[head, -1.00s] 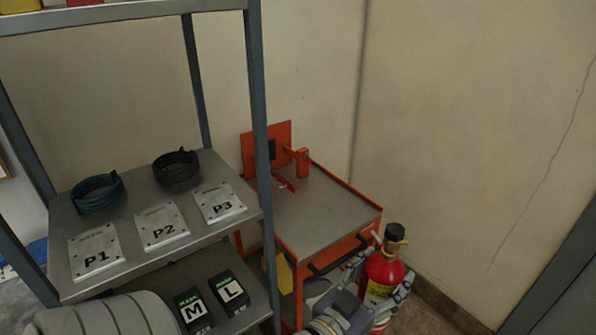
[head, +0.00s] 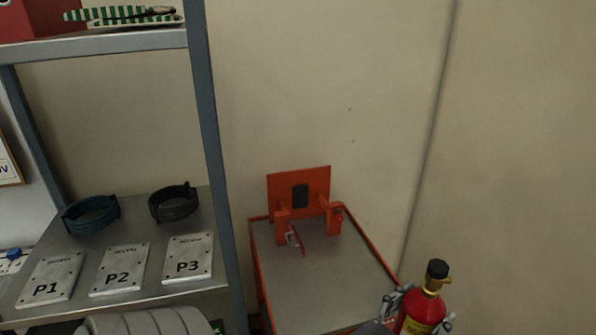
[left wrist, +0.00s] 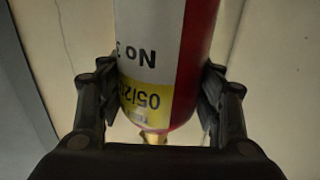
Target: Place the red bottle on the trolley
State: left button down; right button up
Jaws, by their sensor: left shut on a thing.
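The red bottle (head: 421,309) has a black cap, a brass valve and a yellow label. It is upright at the bottom right of the head view, in front of the trolley. My left gripper (head: 418,318) is shut on it, with fingers on both sides. In the left wrist view the bottle (left wrist: 200,60), with its white and yellow label, sits between the two dark fingers of the gripper (left wrist: 160,95). The orange trolley (head: 330,275) has a bare grey top with an upright orange bracket (head: 315,190) at its back. My right gripper is not in view.
A grey shelf (head: 140,295) stands left of the trolley, with plates P1, P2 and P3 (head: 188,258) and two coiled hoses (head: 173,203). Its post (head: 212,150) rises close to the trolley. Walls stand behind and right of the trolley. The trolley's front top is clear.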

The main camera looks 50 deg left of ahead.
aim_at(303, 227)
jog(key=i+l+u, duration=0.2)
jog(key=i+u, duration=0.25)
jog(key=i+l+u, duration=0.25)
jog(key=u, duration=0.15)
jog(key=i+l+u, duration=0.55)
jog(key=l+u, duration=0.3)
jog(key=i+l+u, duration=0.15)
jog(key=l+u, duration=0.3)
jog(key=l, duration=0.15)
